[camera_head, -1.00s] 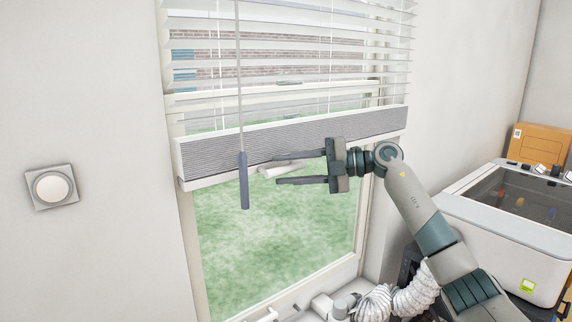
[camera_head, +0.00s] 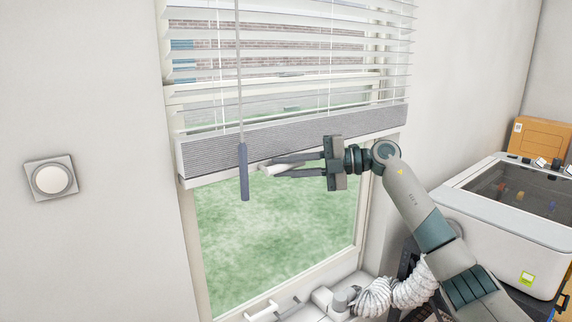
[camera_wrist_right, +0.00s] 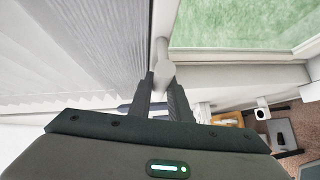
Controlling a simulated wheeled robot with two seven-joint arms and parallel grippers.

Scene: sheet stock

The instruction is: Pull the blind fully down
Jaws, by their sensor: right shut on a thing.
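The blind (camera_head: 290,65) covers the upper part of the window, with its white slats spread apart. Its thick grey bottom rail (camera_head: 300,133) hangs across the window, and bare glass shows below. A small white handle (camera_head: 267,169) sticks out under the rail; it also shows in the right wrist view (camera_wrist_right: 165,70). My right gripper (camera_head: 280,166) is shut on this handle, coming from the right; its fingertips (camera_wrist_right: 162,84) meet the handle in the right wrist view. My left gripper is not in view.
A wand with a dark blue grip (camera_head: 244,172) hangs in front of the rail, left of my right gripper. A round wall dial (camera_head: 51,180) is at left. A white machine (camera_head: 500,225) and an orange box (camera_head: 540,142) stand at right. White fittings lie along the sill.

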